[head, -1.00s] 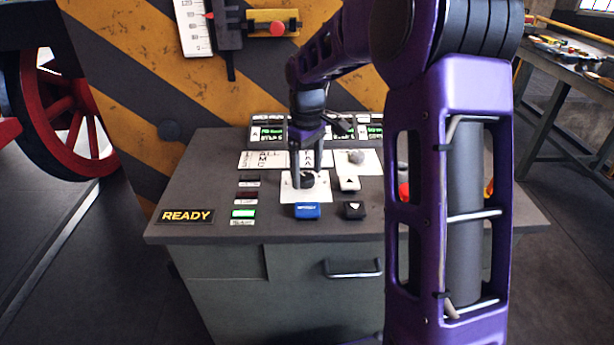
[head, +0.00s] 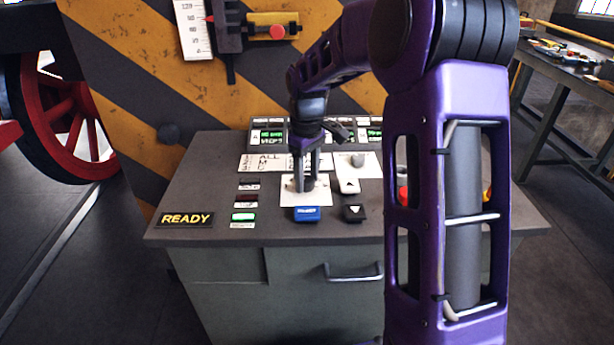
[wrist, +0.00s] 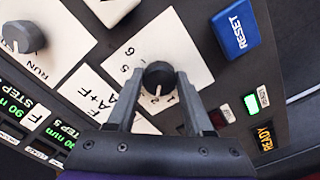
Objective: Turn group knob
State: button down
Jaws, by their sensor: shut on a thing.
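The black round knob (wrist: 157,72) sits on a white plate (wrist: 178,45) with numbers around it in the wrist view.
A grey knob (wrist: 25,37) marked RUN is on a neighbouring plate. A READY sign (head: 186,218) is at the console's left.

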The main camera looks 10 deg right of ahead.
aim_at(306, 180)
jog(key=m+p, duration=0.1)
jog(key=m, duration=0.1)
jog(key=shift+r+m, duration=0.1)
jog(key=shift+m, duration=0.2)
jog(key=shift+a+m+p, duration=0.1)
jog(key=shift+m+p, duration=0.4)
jog(key=shift+m, duration=1)
jog(key=shift+c, duration=1.5)
grip_release()
notch_tip(306, 180, up, 17)
jog(key=p, duration=0.2)
jog(key=shift+r+p, duration=0.15)
jog(key=shift+p, duration=0.2)
